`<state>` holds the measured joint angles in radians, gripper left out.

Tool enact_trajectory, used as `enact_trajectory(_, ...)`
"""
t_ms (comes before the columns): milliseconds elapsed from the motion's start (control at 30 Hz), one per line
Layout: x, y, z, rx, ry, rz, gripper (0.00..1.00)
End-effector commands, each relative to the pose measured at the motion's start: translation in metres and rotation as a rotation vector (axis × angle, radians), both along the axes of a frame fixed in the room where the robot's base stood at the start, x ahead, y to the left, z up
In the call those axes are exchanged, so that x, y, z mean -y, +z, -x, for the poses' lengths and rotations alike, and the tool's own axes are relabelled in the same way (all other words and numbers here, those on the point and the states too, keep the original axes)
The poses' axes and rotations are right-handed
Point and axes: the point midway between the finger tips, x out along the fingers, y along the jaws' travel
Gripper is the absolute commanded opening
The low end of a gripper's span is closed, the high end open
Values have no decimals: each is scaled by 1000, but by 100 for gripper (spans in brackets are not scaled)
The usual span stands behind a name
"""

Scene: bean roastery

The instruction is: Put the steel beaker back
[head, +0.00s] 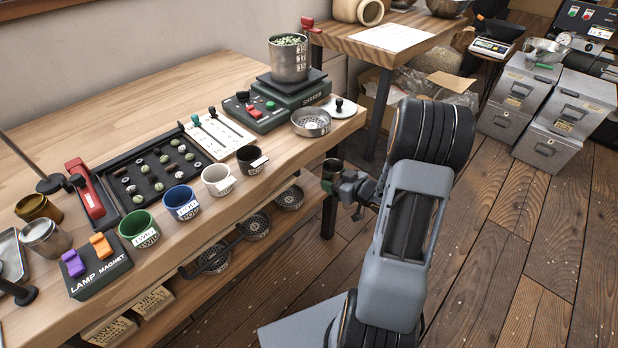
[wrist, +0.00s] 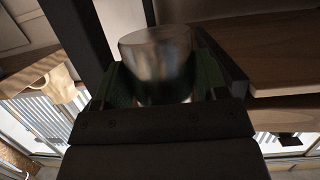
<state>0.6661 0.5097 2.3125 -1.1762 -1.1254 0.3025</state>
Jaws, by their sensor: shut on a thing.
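My gripper (head: 329,184) is beyond the front edge of the bench, near its right end. In the wrist view my gripper (wrist: 164,82) has its green-sided fingers on either side of a shiny steel cylinder, which looks like the steel beaker (wrist: 158,55), and is shut on it. In the head view the held steel beaker (head: 333,167) looks small and dark, with its lower part partly hidden by the fingers. Another steel vessel (head: 289,62), holding greenish beans, stands on the shaker (head: 290,91). A steel cup (head: 45,240) stands at the bench's left end.
The bench (head: 130,92) carries a switch box (head: 100,262), green (head: 139,229), blue (head: 181,203), white (head: 218,180) and black (head: 251,160) cups, a bean tray (head: 155,175) and a sieve pan (head: 311,122). Its back left is bare. Grey bins (head: 545,112) stand on the floor at right.

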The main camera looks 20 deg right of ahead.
Motion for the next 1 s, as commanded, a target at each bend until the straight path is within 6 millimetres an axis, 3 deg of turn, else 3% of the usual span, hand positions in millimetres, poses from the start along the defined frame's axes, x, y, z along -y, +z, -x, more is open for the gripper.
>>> enact_trajectory(400,-9,-54,-93,0,4,-1,36)
enact_trajectory(600,-10,-79,-115,1,3,-1,36)
enact_trajectory(1000,-12,-97,-131,1,4,-1,36)
